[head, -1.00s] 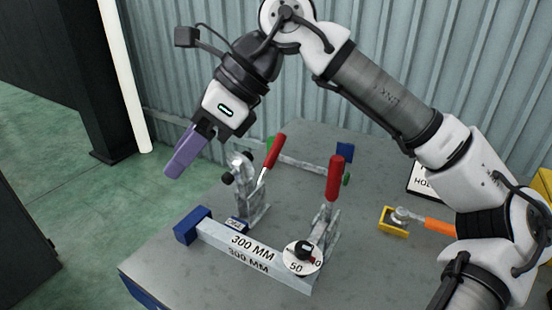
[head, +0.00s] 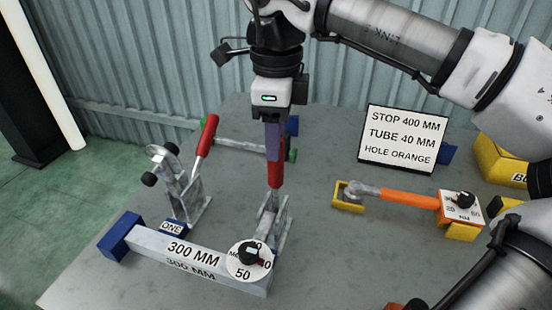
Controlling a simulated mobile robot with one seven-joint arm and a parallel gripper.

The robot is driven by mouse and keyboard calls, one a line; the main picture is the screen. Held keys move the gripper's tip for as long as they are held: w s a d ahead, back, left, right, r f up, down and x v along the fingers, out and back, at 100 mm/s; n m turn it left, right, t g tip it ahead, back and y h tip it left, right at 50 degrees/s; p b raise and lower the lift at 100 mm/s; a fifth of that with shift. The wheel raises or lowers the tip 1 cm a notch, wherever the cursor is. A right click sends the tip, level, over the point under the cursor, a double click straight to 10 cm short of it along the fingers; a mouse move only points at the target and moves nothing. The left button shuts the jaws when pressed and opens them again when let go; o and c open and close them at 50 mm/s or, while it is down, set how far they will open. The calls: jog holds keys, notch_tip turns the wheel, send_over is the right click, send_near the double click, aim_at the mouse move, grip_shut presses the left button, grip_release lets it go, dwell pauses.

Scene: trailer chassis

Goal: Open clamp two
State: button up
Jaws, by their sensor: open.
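The clamp (head: 270,213) on the right of the 300 MM bar is a grey metal toggle clamp with a red handle (head: 275,176) standing upright. I take it as clamp two; no label for it is readable. My gripper (head: 273,152) points down at the top of this handle, its purple fingers overlapping the red grip. The jaws are open; I cannot tell whether they touch the handle. The clamp's lower front is partly hidden by a round dial (head: 249,261). The other clamp (head: 178,190), beside the label ONE (head: 172,227), has its red handle tilted up to the right.
The 300 MM bar (head: 180,252) with a blue end block (head: 120,235) lies in front of the clamps. A sign (head: 403,138) reads STOP 400 MM, TUBE 40 MM, HOLE ORANGE. An orange-handled tool (head: 408,197) with a yellow holder lies right. Bare table lies between.

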aim_at(276, 182)
notch_tip(276, 182, down, 6)
jog(key=shift+r, duration=0.15)
grip_shut()
dwell(0.4)
